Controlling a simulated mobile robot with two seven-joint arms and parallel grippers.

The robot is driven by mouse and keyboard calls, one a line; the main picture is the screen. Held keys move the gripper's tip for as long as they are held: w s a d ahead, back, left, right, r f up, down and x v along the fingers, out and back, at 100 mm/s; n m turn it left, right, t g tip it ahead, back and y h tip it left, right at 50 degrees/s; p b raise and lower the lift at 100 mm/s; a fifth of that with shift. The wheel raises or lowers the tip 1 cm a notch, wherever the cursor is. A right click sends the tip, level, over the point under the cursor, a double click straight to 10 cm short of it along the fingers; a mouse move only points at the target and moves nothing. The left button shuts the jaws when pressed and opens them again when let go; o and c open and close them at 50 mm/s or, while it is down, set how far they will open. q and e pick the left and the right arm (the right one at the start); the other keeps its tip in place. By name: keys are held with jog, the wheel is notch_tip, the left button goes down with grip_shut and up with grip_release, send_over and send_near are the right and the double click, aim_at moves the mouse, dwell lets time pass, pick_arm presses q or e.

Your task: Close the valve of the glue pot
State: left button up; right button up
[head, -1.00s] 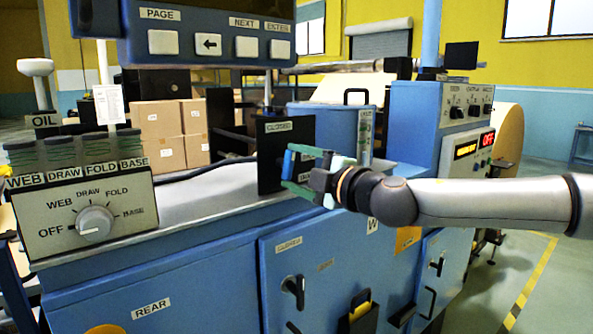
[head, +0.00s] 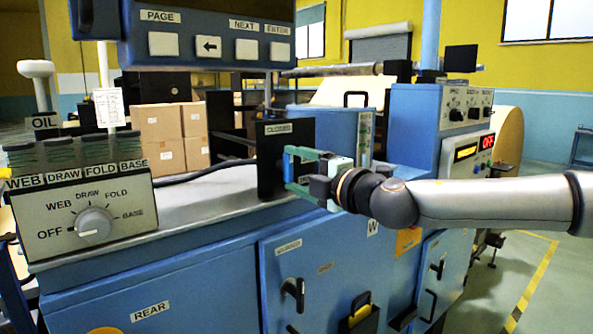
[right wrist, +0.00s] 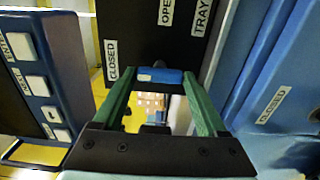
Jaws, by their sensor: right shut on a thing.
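A black valve plate (head: 269,180) stands upright on the machine's grey top, in front of the blue glue pot (head: 338,126). The plate has a CLOSED label at its top in the head view. In the right wrist view the plate (right wrist: 140,45) also shows OPEN and TRAY labels. My right gripper (head: 297,167) reaches in from the right and is shut on the blue valve handle (head: 289,163). In the right wrist view the handle (right wrist: 160,76) lies across between the green fingers. The handle's pivot is hidden. My left gripper is not in view.
A selector box (head: 88,213) with a grey knob stands at left. A screen panel (head: 205,40) with buttons hangs above. A control cabinet (head: 411,125) stands behind my right arm. Blue doors (head: 320,255) are below. The grey top (head: 190,205) left of the plate is clear.

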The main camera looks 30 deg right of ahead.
jog(key=o, duration=1.3)
jog(key=shift+s, duration=0.1)
jog(key=shift+s+r, duration=0.1)
jog(key=shift+s, duration=1.15)
pick_arm(q)
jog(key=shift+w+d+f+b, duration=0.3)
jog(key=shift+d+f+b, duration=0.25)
jog(key=shift+b, duration=0.4)
pick_arm(e)
jog(key=s, duration=0.9)
jog(key=shift+s+d, duration=0.4)
jog(key=shift+d, duration=0.05)
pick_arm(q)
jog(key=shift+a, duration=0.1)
